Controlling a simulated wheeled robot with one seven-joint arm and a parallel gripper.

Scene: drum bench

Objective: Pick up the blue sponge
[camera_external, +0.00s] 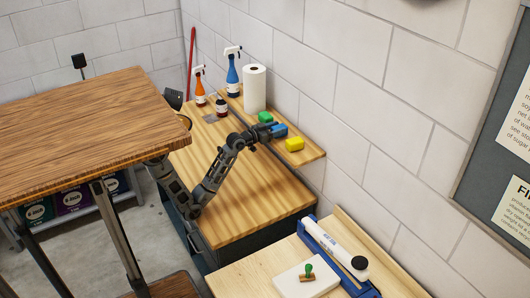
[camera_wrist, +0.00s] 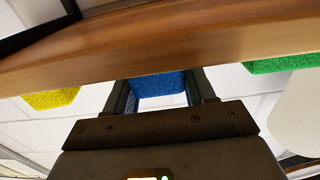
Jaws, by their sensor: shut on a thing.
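The blue sponge (camera_external: 279,130) is at the wooden shelf along the wall, between the green sponge (camera_external: 265,117) and the yellow sponge (camera_external: 294,144). My gripper (camera_external: 270,134) reaches it from the front and is shut on it. In the wrist view the blue sponge (camera_wrist: 160,84) sits between the two fingers of my gripper (camera_wrist: 160,95). The shelf edge hides part of the sponge there. I cannot tell whether it still touches the shelf.
The shelf (camera_external: 312,155) also holds a paper towel roll (camera_external: 255,88) and a blue spray bottle (camera_external: 232,76). An orange spray bottle (camera_external: 200,92) and a dark bottle (camera_external: 221,106) stand left on the lower bench (camera_external: 250,205). Its right part is clear.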

